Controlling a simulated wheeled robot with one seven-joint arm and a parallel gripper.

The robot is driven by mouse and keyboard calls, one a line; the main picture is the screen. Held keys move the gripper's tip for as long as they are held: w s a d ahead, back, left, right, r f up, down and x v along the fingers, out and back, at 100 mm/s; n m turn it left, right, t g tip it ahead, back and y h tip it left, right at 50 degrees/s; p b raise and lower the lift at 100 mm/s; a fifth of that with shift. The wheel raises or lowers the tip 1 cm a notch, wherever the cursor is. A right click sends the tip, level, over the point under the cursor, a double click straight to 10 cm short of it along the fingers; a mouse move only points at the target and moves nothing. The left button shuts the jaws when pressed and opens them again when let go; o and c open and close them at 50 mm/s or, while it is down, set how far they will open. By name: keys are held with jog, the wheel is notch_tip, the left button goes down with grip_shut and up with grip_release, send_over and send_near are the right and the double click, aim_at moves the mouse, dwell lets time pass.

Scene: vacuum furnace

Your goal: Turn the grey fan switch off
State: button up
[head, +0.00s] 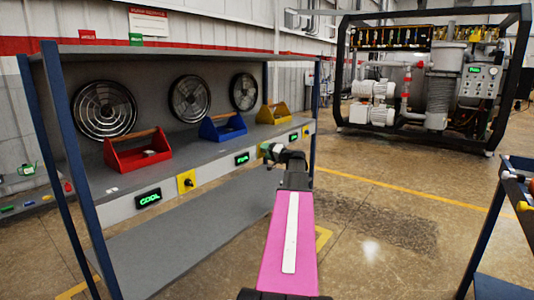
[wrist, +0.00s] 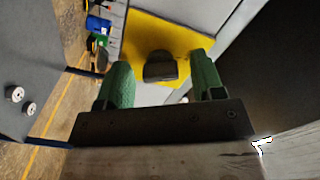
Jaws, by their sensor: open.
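In the wrist view, a dark grey switch knob (wrist: 160,68) stands on a yellow plate (wrist: 145,35). My gripper (wrist: 159,74) is open, with one green finger on each side of the knob; clear gaps show, and I cannot tell the depth. In the head view, my gripper (head: 266,150) is at the front panel of the grey shelf (head: 215,152), right of the middle green display (head: 242,158), and hides the plate there. Another yellow switch plate (head: 187,182) with a dark knob is to the left, beside a display reading COOL (head: 148,198).
Fans (head: 104,108) stand behind red (head: 138,155), blue (head: 222,130) and yellow (head: 272,115) toolboxes on the shelf. A blue post (head: 313,140) rises right of my gripper. A furnace machine (head: 430,90) stands at the back right. Floor between is clear.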

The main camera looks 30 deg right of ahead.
jog(key=v, duration=1)
jog(key=shift+s+d, duration=0.15)
jog(key=shift+s, duration=0.2)
jog(key=shift+f, duration=0.1)
jog(key=a+f+n+g, duration=0.1)
jog(key=a+f+g, duration=0.2)
jog(key=a+f, duration=0.45)
jog(key=a+f+n+g, duration=0.1)
jog(key=a+f+g, duration=0.3)
jog(key=a, duration=0.7)
jog(key=a+f+n+g, duration=0.1)
jog(key=a+f+g, duration=0.1)
jog(key=a+f, duration=0.6)
jog(key=s+a+f+n+g+h, duration=0.1)
jog(key=s+a+f+g+h, duration=0.1)
jog(key=s+a+f, duration=0.2)
jog(key=s+a+f+n+g+h, duration=0.2)
jog(key=s+a, duration=0.4)
jog(key=a, duration=0.4)
jog(key=s+a+f+n+g+h, duration=0.1)
jog(key=s+a+f+g+h, duration=0.1)
jog(key=s+a+f, duration=0.3)
notch_tip(320, 180, down, 2)
jog(key=a+g, duration=0.1)
jog(key=a, duration=0.2)
jog(key=shift+g+h, duration=0.3)
jog(key=shift+h, duration=0.1)
jog(key=shift+f, duration=0.1)
